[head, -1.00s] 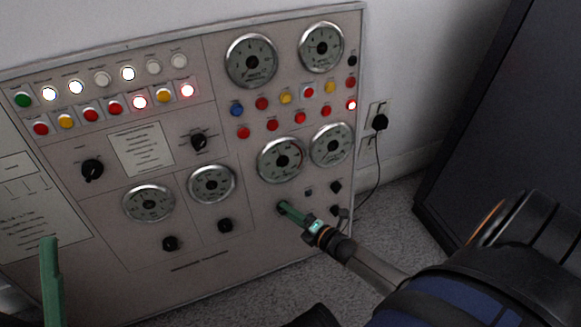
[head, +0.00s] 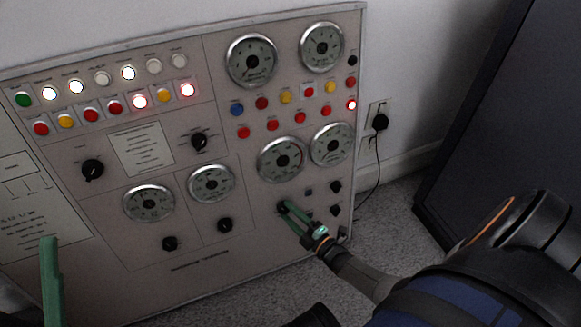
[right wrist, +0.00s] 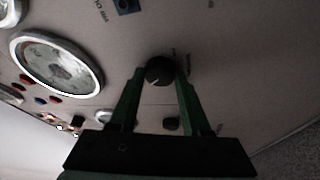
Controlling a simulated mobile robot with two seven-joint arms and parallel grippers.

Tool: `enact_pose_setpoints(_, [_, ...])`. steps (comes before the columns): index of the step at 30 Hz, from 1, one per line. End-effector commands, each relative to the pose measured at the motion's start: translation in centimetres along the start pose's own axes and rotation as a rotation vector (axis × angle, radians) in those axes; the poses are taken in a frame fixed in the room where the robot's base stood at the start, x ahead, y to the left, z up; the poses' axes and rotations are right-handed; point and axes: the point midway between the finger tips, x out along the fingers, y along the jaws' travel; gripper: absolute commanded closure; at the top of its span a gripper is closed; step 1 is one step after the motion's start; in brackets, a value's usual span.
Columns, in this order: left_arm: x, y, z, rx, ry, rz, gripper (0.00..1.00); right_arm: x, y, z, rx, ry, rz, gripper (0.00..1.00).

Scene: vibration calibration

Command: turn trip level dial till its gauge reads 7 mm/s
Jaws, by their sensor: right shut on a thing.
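A black dial (right wrist: 160,72) sits on the panel between the two green fingers of my right gripper (right wrist: 158,84). In the head view my right gripper (head: 287,208) reaches the panel from the lower right and is shut on this dial, which its fingers partly hide. The round gauge (head: 281,159) just above the dial has a pale face and silver rim; it also shows in the right wrist view (right wrist: 62,63). Its needle and numbers are too small to read surely. A green finger of my left gripper (head: 50,275) shows at the lower left, apart from the dial.
The grey panel (head: 200,287) carries other gauges, knobs (head: 225,225) and rows of coloured buttons and lamps. Small black knobs (head: 336,186) stand close to the right of my right gripper. A dark cabinet (head: 500,110) stands at the right, with carpet between.

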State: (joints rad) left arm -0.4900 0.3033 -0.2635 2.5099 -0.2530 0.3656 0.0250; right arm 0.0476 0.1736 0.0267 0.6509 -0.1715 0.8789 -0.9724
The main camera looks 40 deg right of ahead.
Motion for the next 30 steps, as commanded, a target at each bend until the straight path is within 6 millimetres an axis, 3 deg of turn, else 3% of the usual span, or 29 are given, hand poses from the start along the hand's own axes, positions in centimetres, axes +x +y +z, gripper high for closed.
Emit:
enact_pose_setpoints(15, [0.01, 0.01, -0.01, -0.001, 0.0, 0.0, 0.22, -0.02, -0.01, -0.06, 0.022, 0.0, 0.01, 1.0])
enact_pose_setpoints(16, [0.01, 0.01, -0.01, -0.001, 0.0, 0.0, 0.22, -0.02, -0.01, -0.06, 0.022, 0.0, 0.01, 0.5])
enact_pose_setpoints(23, [0.01, 0.02, -0.02, -0.001, 0.0, 0.0, 0.22, -0.01, -0.02, -0.04, 0.022, -0.001, 0.009, 0.24])
enact_pose_setpoints(30, [0.01, 0.02, -0.03, -0.001, 0.0, 0.0, 0.22, -0.03, -0.02, -0.02, 0.021, -0.001, 0.008, 0.23])
